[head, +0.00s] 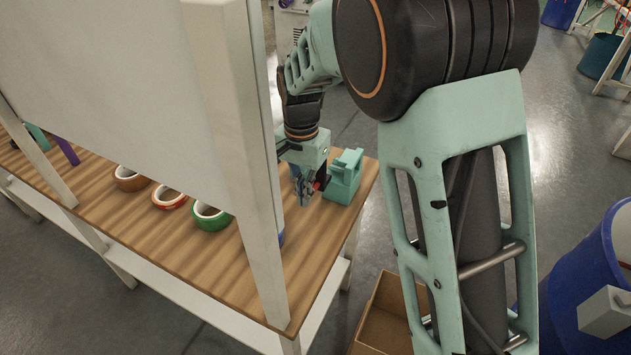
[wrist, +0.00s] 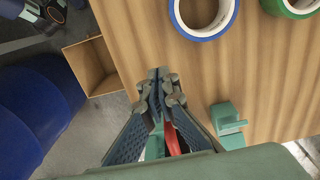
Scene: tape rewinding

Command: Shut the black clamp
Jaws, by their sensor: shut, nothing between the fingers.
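The teal tape rewinder (head: 344,178) stands on the wooden table near its right end. Parts of it also show in the wrist view (wrist: 226,118), to the right of my fingers. A red part (wrist: 172,138) of it shows between my finger links. I cannot clearly make out the black clamp; the fingers and the gripper body cover much of that area. My gripper (head: 304,203) points down close beside the rewinder, on its left in the head view. In the wrist view its fingertips (wrist: 159,76) are together, with nothing held; whether they touch the rewinder is unclear.
A blue tape roll (wrist: 203,30) and a green tape roll (head: 210,215) lie on the wooden table (head: 305,265). Red (head: 170,199) and brown (head: 131,179) rolls lie farther left. A white panel post stands before the table. A cardboard box (head: 385,330) is below the table's end.

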